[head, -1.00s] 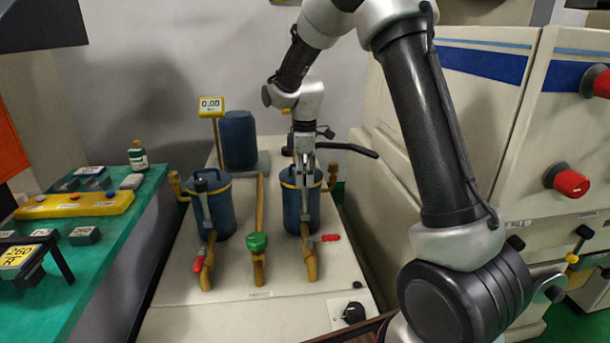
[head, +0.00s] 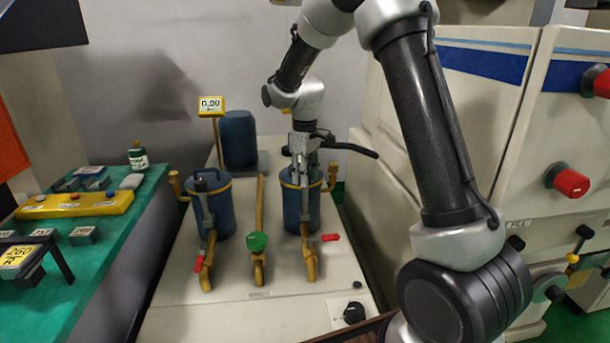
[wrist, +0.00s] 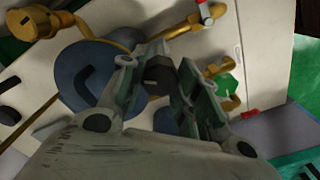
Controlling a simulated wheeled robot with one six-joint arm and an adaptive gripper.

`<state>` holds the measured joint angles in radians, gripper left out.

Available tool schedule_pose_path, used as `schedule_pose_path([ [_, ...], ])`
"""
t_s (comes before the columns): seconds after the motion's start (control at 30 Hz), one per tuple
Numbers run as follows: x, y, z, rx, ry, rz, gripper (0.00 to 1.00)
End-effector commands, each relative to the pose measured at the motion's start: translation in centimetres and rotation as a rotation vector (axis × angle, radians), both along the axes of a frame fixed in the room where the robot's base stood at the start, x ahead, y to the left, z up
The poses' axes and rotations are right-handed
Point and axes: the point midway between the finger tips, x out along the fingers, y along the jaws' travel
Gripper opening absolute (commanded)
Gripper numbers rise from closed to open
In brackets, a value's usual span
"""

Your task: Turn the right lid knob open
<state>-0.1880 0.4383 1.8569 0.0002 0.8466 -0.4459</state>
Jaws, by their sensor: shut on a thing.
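The right blue canister (head: 299,214) stands on the pale bench top, with a brass pipe and a red-handled valve in front. My gripper (head: 303,180) points down over its lid. In the wrist view, my gripper (wrist: 166,78) has its two fingers on either side of a dark knob (wrist: 158,74) and is shut on it. The blue lid (wrist: 88,72) shows beside the fingers, partly covered by them. In the head view, my fingers hide the knob.
A left blue canister (head: 212,208) stands beside it, with a green-handled valve (head: 257,242) between. A third blue vessel (head: 238,140) stands behind, near a yellow display (head: 211,106). A large pale machine (head: 400,185) closes off the right side.

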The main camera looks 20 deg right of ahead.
Motion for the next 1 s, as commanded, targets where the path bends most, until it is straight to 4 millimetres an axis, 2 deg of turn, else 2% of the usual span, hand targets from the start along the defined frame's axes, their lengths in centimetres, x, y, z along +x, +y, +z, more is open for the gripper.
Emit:
schedule_pose_path([
  [0.7,0.04,-0.01,0.07,0.0,-0.001,-0.668,0.08],
  [1.0,0.05,0.0,0.08,0.0,-0.002,-0.879,0.08],
])
